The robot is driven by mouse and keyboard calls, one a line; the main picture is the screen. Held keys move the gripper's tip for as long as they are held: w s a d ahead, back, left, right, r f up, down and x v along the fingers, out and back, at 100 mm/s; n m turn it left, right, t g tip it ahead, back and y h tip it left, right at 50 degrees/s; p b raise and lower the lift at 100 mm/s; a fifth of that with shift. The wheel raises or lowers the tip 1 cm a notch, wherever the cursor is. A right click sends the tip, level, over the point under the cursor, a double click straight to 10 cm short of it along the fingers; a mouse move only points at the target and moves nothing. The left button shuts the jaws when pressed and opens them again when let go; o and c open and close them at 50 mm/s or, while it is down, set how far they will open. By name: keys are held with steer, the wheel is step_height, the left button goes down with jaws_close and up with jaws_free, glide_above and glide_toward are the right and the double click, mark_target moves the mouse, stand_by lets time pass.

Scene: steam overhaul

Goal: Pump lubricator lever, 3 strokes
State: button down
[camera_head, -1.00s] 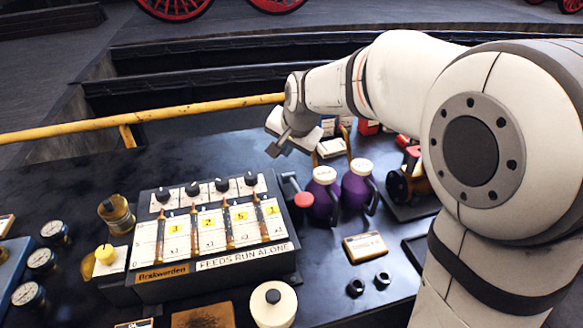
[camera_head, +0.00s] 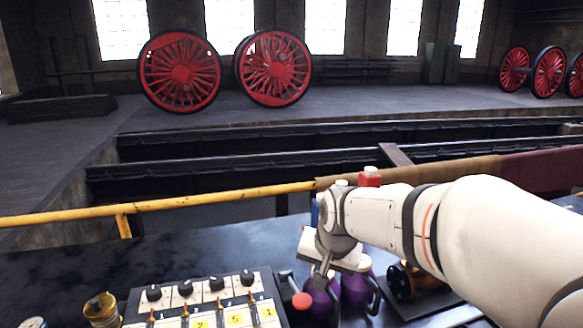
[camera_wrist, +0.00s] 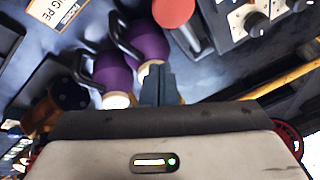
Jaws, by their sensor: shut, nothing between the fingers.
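The lubricator (camera_head: 205,301) is a dark box with a white sloped panel, partly cut off at the bottom of the head view. Its lever (camera_head: 288,282) stands on its right side and ends in a red knob (camera_head: 301,300). In the wrist view the red knob (camera_wrist: 173,12) and dark lever (camera_wrist: 188,38) are at the top, just beyond my fingertips. My gripper (camera_head: 319,286) is shut and empty, just right of the knob in the head view. Its dark fingers (camera_wrist: 158,72) lie together in the wrist view. Whether they touch the lever I cannot tell.
Purple jugs (camera_head: 356,288) with cream lids stand right of the lever; they also show close to my fingers in the wrist view (camera_wrist: 151,42). A brass-coloured cup (camera_head: 101,310) stands left of the lubricator. A yellow rail (camera_head: 190,202) runs behind the bench.

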steer(key=s+d+f+n+g, duration=0.1)
steer(key=s+d, duration=0.3)
steer(key=s, duration=0.4)
steer(key=s+d+f+n+h, duration=0.1)
steer(key=s+d+f+n, duration=0.1)
steer(key=s+d, duration=0.3)
steer(key=s, duration=0.4)
steer(key=shift+f+g, duration=0.4)
steer(key=shift+d, duration=0.1)
